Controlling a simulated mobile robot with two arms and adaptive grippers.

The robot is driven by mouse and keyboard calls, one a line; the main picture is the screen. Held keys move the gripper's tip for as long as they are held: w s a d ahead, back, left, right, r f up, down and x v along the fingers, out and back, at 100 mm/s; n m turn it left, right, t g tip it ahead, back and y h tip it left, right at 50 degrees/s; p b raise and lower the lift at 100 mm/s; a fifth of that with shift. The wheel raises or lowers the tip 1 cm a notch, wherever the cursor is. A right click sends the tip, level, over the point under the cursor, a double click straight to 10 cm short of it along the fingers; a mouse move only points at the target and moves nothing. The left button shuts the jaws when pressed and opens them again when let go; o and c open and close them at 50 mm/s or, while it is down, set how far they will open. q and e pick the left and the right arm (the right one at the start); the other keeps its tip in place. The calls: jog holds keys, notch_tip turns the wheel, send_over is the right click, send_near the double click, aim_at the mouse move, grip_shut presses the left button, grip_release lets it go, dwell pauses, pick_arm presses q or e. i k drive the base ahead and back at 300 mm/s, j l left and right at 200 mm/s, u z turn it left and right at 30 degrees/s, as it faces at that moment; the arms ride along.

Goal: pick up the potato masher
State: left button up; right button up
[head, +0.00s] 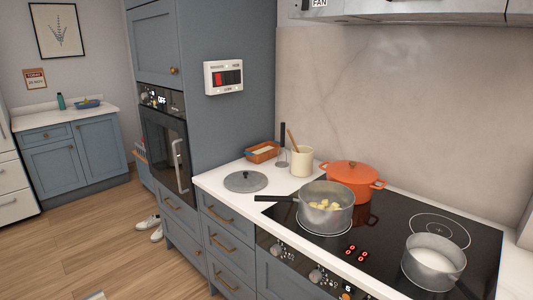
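What looks like the potato masher (283,134) stands upright on the white counter, with a black handle up and a thin metal lower part. It is between the orange dish and the cream crock, close to the blue cabinet side. Its foot is small and hard to make out. Neither of my grippers can be made out in the head view.
A cream crock (301,163) with a wooden utensil, an orange dish (262,153) and a grey lid (246,181) are nearby. On the black hob (385,233) stand a pan with yellowish chunks (328,219), an orange lidded pot (350,183) and a grey saucepan (432,274). White shoes (150,225) lie on the floor.

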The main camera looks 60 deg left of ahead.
aim_at(279, 164)
jog(key=u, duration=1.7)
jog(key=i+j+z, duration=0.1)
jog(key=j+z, duration=0.15)
jog(key=z, duration=0.2)
jog(key=j+z, duration=0.3)
jog(key=z, duration=0.15)
jog(key=j+z, duration=0.3)
jog(key=z, duration=0.15)
